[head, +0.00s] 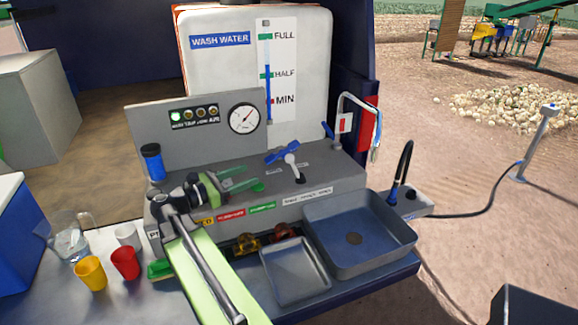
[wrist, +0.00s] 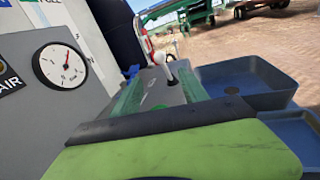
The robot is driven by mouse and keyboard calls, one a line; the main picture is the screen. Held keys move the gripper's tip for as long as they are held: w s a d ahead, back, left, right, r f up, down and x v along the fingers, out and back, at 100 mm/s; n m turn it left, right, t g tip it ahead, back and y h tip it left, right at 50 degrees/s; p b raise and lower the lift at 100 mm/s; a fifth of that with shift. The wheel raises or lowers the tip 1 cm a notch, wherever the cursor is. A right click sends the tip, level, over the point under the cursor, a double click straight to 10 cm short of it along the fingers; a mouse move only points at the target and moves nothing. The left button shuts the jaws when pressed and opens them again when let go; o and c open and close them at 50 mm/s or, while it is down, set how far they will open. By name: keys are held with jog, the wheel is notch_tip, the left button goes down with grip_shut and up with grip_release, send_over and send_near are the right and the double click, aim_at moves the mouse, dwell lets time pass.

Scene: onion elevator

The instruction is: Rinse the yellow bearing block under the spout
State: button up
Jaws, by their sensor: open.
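The yellow bearing block (head: 246,243) sits in a dark slot below the front of the grey console, beside a red block (head: 285,231). A curved chrome spout (head: 352,97) rises at the console's right end. A grey sink basin (head: 385,237) lies in front of it and looks empty. The basin also shows in the wrist view (wrist: 270,101). My gripper (head: 236,180), with green fingers, is open and empty above the console, up and left of the yellow block. Its fingers show apart in the wrist view (wrist: 158,92); the yellow block does not show there.
A shallow grey tray (head: 293,297) lies left of the basin. A black curved hose (head: 405,165) stands at the right. Red (head: 125,263) and yellow (head: 91,273) cups and a clear jug (head: 70,238) stand at left.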

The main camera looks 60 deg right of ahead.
aim_at(286, 160)
jog(key=x, duration=1.7)
jog(key=shift+d, duration=0.15)
grip_shut()
dwell(0.6)
